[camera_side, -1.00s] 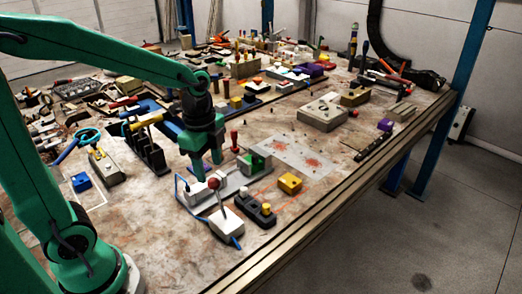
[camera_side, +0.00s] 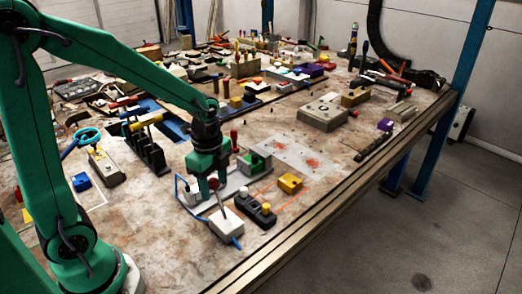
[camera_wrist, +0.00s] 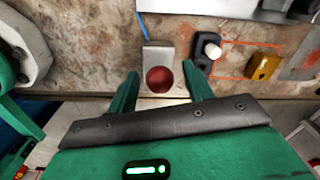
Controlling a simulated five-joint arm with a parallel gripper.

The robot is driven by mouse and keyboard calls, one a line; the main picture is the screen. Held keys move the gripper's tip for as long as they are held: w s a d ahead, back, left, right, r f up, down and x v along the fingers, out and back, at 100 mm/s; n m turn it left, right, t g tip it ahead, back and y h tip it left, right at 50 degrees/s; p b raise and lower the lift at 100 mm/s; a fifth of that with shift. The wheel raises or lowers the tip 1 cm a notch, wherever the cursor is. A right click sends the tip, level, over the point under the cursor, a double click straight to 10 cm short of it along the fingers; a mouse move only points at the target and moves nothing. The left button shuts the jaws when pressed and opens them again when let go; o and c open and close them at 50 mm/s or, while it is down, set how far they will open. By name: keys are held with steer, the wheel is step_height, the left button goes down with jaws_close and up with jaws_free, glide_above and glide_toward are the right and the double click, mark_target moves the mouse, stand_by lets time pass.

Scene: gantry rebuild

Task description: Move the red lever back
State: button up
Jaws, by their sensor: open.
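The red lever has a round red knob (camera_side: 214,183) on a thin stem that rises from a small white box (camera_side: 226,222). In the wrist view the red knob (camera_wrist: 159,79) lies between my two green fingers, with the grey-white box (camera_wrist: 158,53) behind it. My gripper (camera_side: 208,186) is open around the knob in the side view, with its fingers pointing down. In the wrist view, gaps show between the knob and both fingers of my gripper (camera_wrist: 160,84). The stem is hidden under the knob in the wrist view.
A black block with light knobs (camera_side: 255,209) stands just right of the lever box, and a yellow block (camera_side: 289,183) lies beyond it. A grey fixture with a green part (camera_side: 255,163) is behind. The table's front edge (camera_side: 300,230) is close.

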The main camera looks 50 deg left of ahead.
mark_target(219, 199)
steer(key=shift+f, duration=1.35)
jaws_close()
